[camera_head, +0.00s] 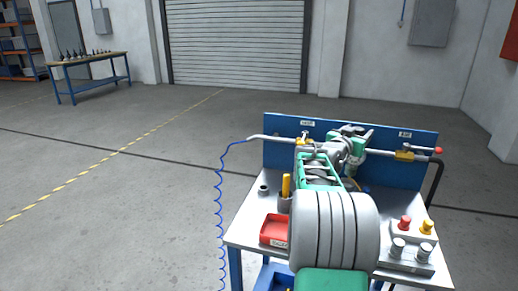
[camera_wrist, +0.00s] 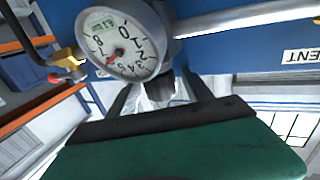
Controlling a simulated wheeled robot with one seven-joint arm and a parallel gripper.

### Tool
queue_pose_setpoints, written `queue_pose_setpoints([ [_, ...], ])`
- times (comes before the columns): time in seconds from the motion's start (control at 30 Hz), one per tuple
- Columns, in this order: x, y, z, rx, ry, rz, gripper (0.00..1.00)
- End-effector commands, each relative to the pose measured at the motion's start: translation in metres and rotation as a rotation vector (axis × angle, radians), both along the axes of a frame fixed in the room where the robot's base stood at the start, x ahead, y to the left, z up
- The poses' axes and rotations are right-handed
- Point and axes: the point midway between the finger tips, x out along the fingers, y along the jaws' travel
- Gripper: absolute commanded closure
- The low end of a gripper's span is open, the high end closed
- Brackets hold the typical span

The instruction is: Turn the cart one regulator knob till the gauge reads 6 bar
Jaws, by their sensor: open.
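The pressure gauge (camera_wrist: 119,44), a round white dial with a small green display, shows tilted in the wrist view. Its short red needle points close to the 6, but the exact reading is hard to tell. A grey and dark regulator knob (camera_wrist: 160,90) is below the gauge in that view. My gripper (camera_wrist: 158,98) is open, with one dark finger on each side of the knob. I cannot tell whether either finger touches it. In the head view my arm hides the knob and gauge in front of the cart's blue back panel (camera_head: 282,133).
The cart top (camera_head: 243,218) carries a red tray (camera_head: 275,230), a cup with a yellow tool, and a block with several knobs (camera_head: 404,254). A pipe with yellow valves (camera_head: 404,156) crosses the panel. A blue coiled hose (camera_head: 219,205) hangs at left. Open floor lies left.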

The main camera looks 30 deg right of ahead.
Motion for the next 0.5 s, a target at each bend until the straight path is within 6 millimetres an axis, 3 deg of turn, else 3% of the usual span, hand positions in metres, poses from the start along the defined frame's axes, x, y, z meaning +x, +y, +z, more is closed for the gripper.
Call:
queue_pose_setpoints([
  [0.03, -0.0044, -0.0019, 0.0066, 0.002, 0.001, 0.037, 0.41],
  [0.5, -0.0036, -0.0033, 0.0017, 0.002, -0.001, 0.404, 0.41],
])
